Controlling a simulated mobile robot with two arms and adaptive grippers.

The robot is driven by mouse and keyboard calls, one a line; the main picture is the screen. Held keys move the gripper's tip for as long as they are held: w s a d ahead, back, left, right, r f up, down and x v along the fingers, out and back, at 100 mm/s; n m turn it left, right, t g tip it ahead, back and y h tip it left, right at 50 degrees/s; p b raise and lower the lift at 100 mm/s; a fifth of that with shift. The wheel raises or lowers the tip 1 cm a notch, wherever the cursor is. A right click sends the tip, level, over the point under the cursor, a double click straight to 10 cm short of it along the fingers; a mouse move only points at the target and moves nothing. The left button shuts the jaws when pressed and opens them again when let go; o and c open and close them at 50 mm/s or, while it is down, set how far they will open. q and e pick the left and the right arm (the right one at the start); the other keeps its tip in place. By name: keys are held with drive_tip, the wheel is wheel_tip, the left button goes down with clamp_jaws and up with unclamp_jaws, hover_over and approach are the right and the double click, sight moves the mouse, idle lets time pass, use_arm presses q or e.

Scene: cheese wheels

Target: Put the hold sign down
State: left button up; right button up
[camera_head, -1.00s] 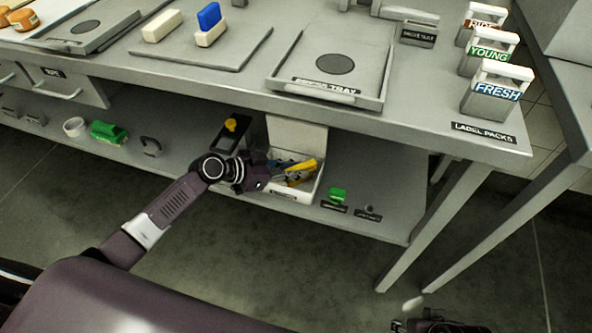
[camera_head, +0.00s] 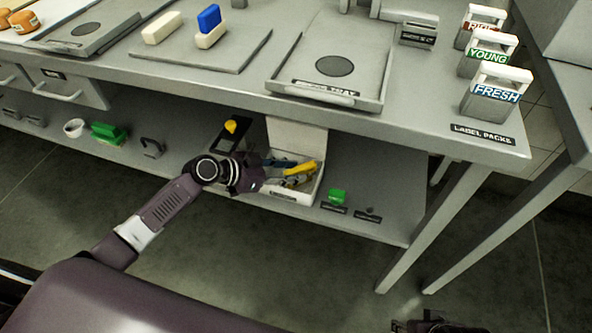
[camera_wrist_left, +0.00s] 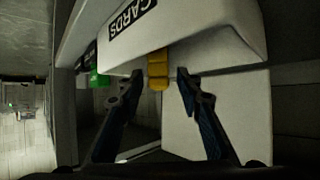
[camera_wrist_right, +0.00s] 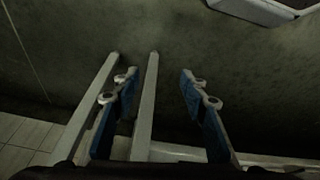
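No sign with readable "hold" lettering shows. A yellow piece (camera_head: 301,168) lies in or over the white open box (camera_head: 318,188) on the lower shelf; it also shows in the left wrist view (camera_wrist_left: 157,69). In that view the box wall reads "CARDS" (camera_wrist_left: 133,17). My left gripper (camera_wrist_left: 160,80) is open, its blue fingers apart on either side of the yellow piece, with gaps visible. In the head view its fingers (camera_head: 284,170) are over the box and partly hidden. My right gripper (camera_wrist_right: 157,78) is open and empty above the floor, away from the table.
A black stand with a yellow knob-like part (camera_head: 231,126) is behind my left wrist. A green block (camera_head: 337,196) sits right of the box. Another green item (camera_head: 108,132) lies left on the shelf. The tabletop overhangs the shelf; a grey tray (camera_head: 372,84) and label packs (camera_head: 492,92) stand on it.

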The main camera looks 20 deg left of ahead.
use_arm(q)
drive_tip(key=v, duration=1)
drive_tip(key=s+d+f+n+g+y, duration=0.1)
drive_tip(key=s+d+f+g+y, duration=0.15)
drive_tip(key=s+f, duration=0.45)
drive_tip(key=s+d+f+n+g+y, duration=0.1)
drive_tip(key=s+d+f+n, duration=0.1)
drive_tip(key=s+d+f, duration=0.35)
drive_tip(key=s+a+f+n+g+y, duration=0.1)
drive_tip(key=s+a+f+n+y, duration=0.1)
drive_tip(key=s, duration=0.3)
drive_tip(key=s+a+f+n+y, duration=0.2)
drive_tip(key=s+a+y, duration=0.1)
drive_tip(key=s, duration=0.3)
drive_tip(key=shift+g+p, duration=0.35)
use_arm(e)
drive_tip(key=x, duration=0.3)
drive_tip(key=shift+s+f, duration=0.25)
drive_tip(key=shift+s, duration=0.1)
drive_tip(key=shift+s+f, duration=0.1)
